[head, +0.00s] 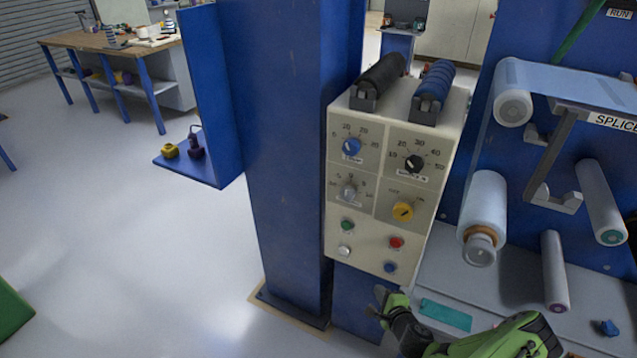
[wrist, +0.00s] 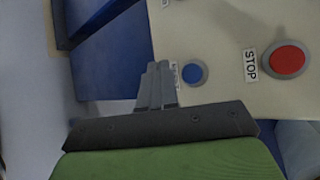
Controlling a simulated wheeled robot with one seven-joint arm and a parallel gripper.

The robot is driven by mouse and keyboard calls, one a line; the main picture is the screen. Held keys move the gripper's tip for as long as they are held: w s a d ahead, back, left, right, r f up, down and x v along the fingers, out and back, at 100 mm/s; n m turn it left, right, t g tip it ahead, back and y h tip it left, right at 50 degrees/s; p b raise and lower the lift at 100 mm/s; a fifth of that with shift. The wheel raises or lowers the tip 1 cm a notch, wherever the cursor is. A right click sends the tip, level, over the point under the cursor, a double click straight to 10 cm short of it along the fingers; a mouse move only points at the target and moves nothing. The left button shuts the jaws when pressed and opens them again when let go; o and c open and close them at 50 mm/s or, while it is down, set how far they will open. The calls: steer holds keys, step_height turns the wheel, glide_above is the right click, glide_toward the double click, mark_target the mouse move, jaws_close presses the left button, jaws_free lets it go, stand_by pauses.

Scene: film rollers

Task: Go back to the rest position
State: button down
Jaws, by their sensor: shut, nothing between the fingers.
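My gripper (head: 382,300) is at the bottom of the head view, just below the lower edge of the cream control panel (head: 378,250). Its green and dark grey body comes in from the bottom right. In the wrist view my gripper (wrist: 158,72) has its two grey fingers together, with nothing between them. The fingertips are beside a blue button (wrist: 194,73); I cannot tell whether they touch the panel. A red button (wrist: 287,60) marked STOP lies to the right. The panel also carries several knobs and, on top, two dark rollers (head: 380,75).
A blue column (head: 290,150) stands left of the panel. White film rollers (head: 484,205) and a splice table (head: 590,85) are on the right. A blue shelf (head: 185,165) holds small yellow and purple items. Open grey floor (head: 120,240) spreads left, with a workbench (head: 95,42) behind.

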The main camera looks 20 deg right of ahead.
steer(key=w+a+r+n+g+y+p, duration=0.2)
steer(key=a+r+n+y, duration=0.2)
steer(key=a+r+n, duration=0.35)
steer(key=w+a+r+n+g+y+p, duration=0.1)
steer(key=w+a+r+n+g+y, duration=0.25)
steer(key=r+n, duration=0.6)
steer(key=s+a+r+n+g+h+p, duration=0.1)
steer(key=s+a+r+n, duration=0.1)
steer(key=s+a+r, duration=0.45)
steer(key=s+a+r+n+g+h+p, duration=0.1)
steer(key=a+r+n+g+p, duration=0.15)
steer(key=r, duration=0.75)
steer(key=s+a+r+n+t+h+p, duration=0.1)
steer(key=s+a+r, duration=0.1)
steer(key=s+r, duration=0.5)
steer(key=s+a+r+n+t+h+p, duration=0.1)
steer(key=s+a+r, duration=0.2)
steer(key=s+r, duration=0.3)
steer(key=s, duration=0.3)
steer(key=shift+s+r+n, duration=0.15)
steer(key=shift+r+n, duration=0.2)
steer(key=shift+h, duration=0.25)
